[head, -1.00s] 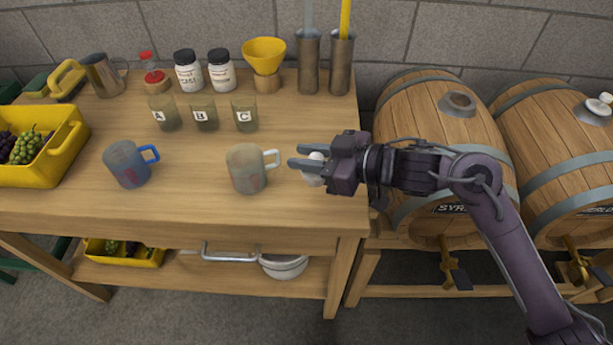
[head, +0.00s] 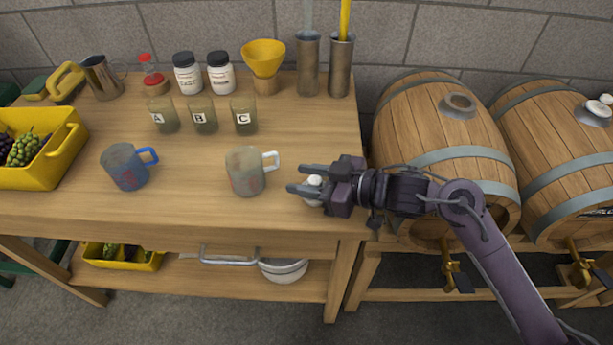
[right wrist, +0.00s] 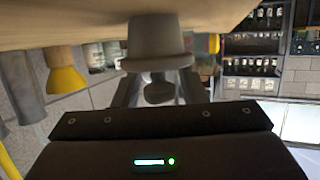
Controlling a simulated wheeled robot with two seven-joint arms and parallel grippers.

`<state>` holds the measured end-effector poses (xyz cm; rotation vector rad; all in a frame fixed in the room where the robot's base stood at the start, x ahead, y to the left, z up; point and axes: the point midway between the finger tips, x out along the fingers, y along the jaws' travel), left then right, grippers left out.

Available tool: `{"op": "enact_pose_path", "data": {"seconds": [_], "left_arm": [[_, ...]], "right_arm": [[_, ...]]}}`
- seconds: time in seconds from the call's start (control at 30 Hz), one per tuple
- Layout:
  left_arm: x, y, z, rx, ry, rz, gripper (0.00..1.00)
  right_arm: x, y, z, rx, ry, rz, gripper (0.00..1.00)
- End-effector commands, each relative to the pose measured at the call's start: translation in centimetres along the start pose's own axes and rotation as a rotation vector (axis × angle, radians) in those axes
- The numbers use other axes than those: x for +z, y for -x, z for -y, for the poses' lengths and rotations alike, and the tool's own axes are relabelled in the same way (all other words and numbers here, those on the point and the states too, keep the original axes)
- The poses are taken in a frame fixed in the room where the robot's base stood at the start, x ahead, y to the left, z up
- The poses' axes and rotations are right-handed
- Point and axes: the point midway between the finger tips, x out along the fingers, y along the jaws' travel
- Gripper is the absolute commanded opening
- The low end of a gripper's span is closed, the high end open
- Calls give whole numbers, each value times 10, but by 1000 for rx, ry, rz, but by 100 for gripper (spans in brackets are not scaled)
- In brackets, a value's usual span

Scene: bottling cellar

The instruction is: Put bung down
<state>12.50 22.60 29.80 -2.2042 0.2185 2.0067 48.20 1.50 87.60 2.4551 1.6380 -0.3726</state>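The bung (head: 314,187) is small and whitish, near the table's right front edge, right of the grey mug. My right gripper (head: 301,179) is around the bung from the right. Its fingers stand apart, with a gap on each side of the knob in the right wrist view, so it looks open. The fingers partly hide the bung in the head view. My left gripper is not in view.
A grey mug with a white handle (head: 246,172) stands just left of my right fingers. A blue-handled mug (head: 125,168) is farther left. Beakers, jars and a yellow funnel (head: 264,58) stand behind. Barrels (head: 440,125) stand to the right. The table top behind the bung is clear.

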Motion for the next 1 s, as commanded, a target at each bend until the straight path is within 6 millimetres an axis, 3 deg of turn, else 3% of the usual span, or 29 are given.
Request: {"op": "enact_pose_path", "data": {"seconds": [0.43, 0.8, 1.0], "left_arm": [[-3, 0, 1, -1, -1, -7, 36], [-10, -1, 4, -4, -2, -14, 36], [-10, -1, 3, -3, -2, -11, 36]], "right_arm": [[-3, 6, -1, 2, 2, 1, 46], [-1, 80, 0, 3, 1, 4, 46], [-2, 110, 0, 2, -1, 3, 46]]}}
